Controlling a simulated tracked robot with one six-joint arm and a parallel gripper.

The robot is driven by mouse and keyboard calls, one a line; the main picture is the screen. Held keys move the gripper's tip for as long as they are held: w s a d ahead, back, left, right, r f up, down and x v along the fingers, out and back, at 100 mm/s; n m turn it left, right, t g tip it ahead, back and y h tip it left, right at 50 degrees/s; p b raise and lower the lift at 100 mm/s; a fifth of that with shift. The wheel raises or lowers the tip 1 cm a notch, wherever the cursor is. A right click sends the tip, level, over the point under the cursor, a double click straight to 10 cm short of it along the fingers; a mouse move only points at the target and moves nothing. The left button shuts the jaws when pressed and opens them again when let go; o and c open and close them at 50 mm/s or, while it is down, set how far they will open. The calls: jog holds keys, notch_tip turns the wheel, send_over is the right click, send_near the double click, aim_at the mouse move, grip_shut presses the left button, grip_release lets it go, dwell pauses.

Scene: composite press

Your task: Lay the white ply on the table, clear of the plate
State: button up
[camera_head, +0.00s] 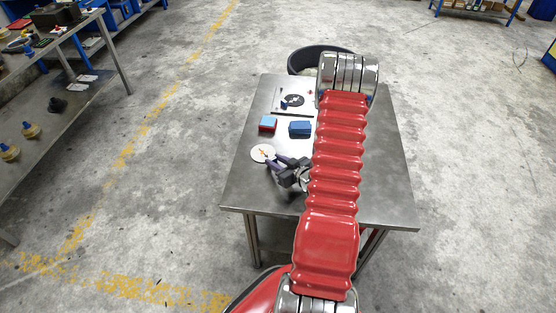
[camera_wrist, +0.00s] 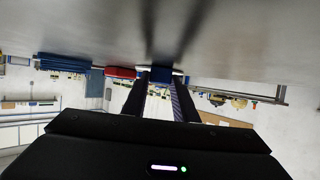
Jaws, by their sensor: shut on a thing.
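The white ply (camera_head: 260,151) is a thin round disc with an orange mark, at the left side of the table. My gripper (camera_head: 271,162) is shut on its near right edge. In the wrist view the ply shows edge-on as a thin white strip (camera_wrist: 178,72) at my fingertips (camera_wrist: 160,76). The gap between ply and tabletop is hard to judge. The plate (camera_head: 280,107) looks like a pale square with a dark round piece on it, farther back, apart from the ply.
My red arm covers the middle. The table's front left is bare. A black round tub (camera_head: 300,58) stands behind.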

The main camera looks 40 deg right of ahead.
jog(key=o, duration=1.1)
jog(key=shift+c, duration=0.2)
jog(key=v, duration=1.2)
jog(key=shift+w+r, duration=0.1)
